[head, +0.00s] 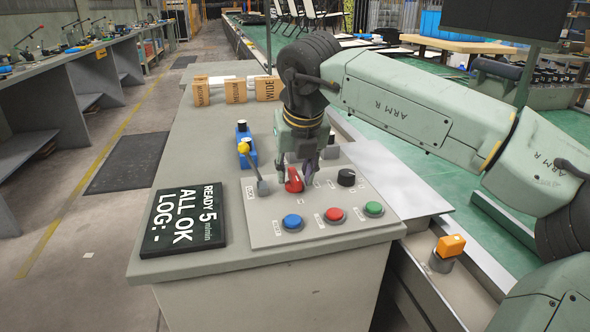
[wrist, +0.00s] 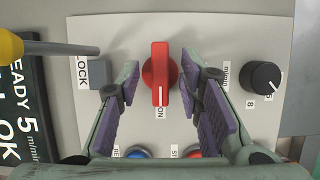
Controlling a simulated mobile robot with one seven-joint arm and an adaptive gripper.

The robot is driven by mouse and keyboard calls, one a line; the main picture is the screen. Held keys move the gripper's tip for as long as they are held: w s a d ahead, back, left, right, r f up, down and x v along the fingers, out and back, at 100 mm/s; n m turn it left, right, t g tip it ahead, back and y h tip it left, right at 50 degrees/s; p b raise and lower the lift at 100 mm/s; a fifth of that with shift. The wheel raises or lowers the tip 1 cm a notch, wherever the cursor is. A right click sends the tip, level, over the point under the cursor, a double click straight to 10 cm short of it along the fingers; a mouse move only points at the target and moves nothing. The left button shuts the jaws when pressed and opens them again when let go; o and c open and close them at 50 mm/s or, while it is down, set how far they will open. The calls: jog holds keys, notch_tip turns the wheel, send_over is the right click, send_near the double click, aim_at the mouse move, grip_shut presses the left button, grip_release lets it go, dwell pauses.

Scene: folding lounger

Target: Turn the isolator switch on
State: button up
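The red rotary switch (head: 294,182), which I take for the isolator switch, is on the grey control panel (head: 268,207). In the wrist view the red switch (wrist: 160,72) has its bar handle upright in the picture. The white line on its lower end points at a label reading ON. My gripper (head: 294,173) is above the panel, pointing down at the switch. In the wrist view my gripper (wrist: 158,88) is open, with one finger on each side of the switch. A gap shows on the left; the right finger is very near the knob, and contact cannot be told.
A yellow-topped lever (head: 244,148) stands left of the switch, and a black knob (head: 346,177) to its right. Blue (head: 292,222), red (head: 335,214) and green (head: 373,208) buttons line the panel front. A display (head: 185,218) lies left. Wooden blocks (head: 236,90) sit behind.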

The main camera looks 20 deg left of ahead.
jog(key=v, duration=1.2)
jog(key=shift+a, duration=0.1)
